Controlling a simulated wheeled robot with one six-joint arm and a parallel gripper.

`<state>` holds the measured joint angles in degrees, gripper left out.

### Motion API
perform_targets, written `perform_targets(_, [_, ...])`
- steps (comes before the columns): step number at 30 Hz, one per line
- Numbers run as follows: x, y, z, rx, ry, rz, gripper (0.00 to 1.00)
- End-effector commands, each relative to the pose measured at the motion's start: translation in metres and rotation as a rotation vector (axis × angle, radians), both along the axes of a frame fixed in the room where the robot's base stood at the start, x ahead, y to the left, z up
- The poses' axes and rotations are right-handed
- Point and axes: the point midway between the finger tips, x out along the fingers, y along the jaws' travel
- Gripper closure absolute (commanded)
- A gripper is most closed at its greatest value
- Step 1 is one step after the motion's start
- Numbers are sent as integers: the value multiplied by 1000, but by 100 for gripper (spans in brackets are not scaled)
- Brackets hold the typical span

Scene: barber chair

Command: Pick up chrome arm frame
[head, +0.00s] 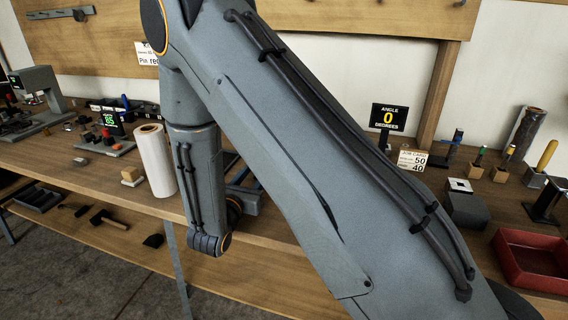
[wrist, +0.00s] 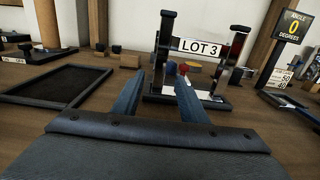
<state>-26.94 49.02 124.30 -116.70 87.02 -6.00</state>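In the head view my arm hides most of the gripper and the frame.
A dark tray (wrist: 55,84) lies left of my gripper. An "ANGLE 0 DEGREES" sign (head: 388,117) stands at the back. On the bench are a white roll (head: 155,160), a red bin (head: 533,258) and a job card (head: 412,160). Wooden bench top is clear between the items.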

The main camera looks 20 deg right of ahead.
Motion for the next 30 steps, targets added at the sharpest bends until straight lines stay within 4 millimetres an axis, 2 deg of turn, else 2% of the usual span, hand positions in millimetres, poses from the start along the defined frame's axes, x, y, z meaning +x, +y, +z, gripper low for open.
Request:
perform_targets(2, [-1,1,-9,-1,2,1,61])
perform_targets(10, [16,-11,-6,1,0,1,61])
perform_targets(21, [57,-41,-6,1,0,2,61])
perform_targets(30, [60,-42,-6,1,0,4,63])
